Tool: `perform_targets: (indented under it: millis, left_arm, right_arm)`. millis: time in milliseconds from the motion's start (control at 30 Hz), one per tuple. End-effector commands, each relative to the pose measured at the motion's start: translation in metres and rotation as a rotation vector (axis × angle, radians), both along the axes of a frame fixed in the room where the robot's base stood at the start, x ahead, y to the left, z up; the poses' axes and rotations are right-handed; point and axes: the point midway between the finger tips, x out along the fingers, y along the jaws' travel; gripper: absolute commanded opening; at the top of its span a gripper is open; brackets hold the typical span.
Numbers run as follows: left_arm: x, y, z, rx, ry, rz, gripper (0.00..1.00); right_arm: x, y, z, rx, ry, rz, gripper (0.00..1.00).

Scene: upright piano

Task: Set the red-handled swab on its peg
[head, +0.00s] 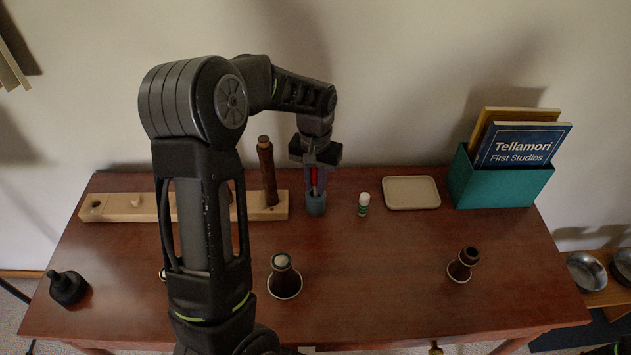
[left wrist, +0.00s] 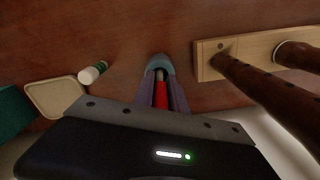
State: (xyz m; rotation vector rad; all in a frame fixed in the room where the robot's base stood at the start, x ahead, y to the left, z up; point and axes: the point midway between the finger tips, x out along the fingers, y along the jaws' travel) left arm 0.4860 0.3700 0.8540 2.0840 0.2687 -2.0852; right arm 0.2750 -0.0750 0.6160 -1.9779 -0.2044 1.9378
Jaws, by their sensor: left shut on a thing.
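My left gripper (head: 315,172) is over the back middle of the table, pointing down. It is shut on the red-handled swab (head: 314,177); the red handle also shows between the fingers in the left wrist view (left wrist: 161,95). A small blue-grey cup (head: 316,206) is directly below the fingertips, and the swab's lower end is at or in its mouth; I cannot tell how deep. A pale wooden rack (head: 110,207) lies left of the cup. It has a hole at its left end, a short light peg (head: 136,200), and a tall dark wooden tube (head: 267,172) standing on it. My arm hides part of the rack.
A white bottle with a green label (head: 363,204) and a beige tray (head: 411,193) are right of the cup. A teal book box (head: 500,182) stands further right. Dark wooden bells (head: 284,277) (head: 463,264) stand in front. The table's front middle is clear.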

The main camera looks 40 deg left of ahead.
Motion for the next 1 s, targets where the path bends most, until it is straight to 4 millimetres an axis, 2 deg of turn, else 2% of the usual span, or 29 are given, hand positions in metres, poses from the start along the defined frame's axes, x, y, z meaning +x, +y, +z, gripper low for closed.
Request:
perform_targets:
  millis: [367, 400, 667, 1000]
  left_arm:
    - [0.0, 0.0, -0.0024, 0.0, 0.0, 0.0, 0.0]
    - [0.0, 0.0, -0.0024, 0.0, 0.0, 0.0, 0.2]
    - [0.0, 0.0001, -0.0023, 0.0, 0.0, 0.0, 0.42]
    - [0.0, 0.0001, -0.0024, 0.0, 0.0, 0.0, 0.42]
  right_arm:
    - [0.0, 0.0, -0.0016, 0.0, 0.0, 0.0, 0.61]
    - [0.0, 0.0, -0.0016, 0.0, 0.0, 0.0, 0.61]
    - [0.0, 0.0, -0.0016, 0.0, 0.0, 0.0, 0.61]
    - [0.0018, 0.0007, -0.0001, 0.003, -0.005, 0.001, 0.61]
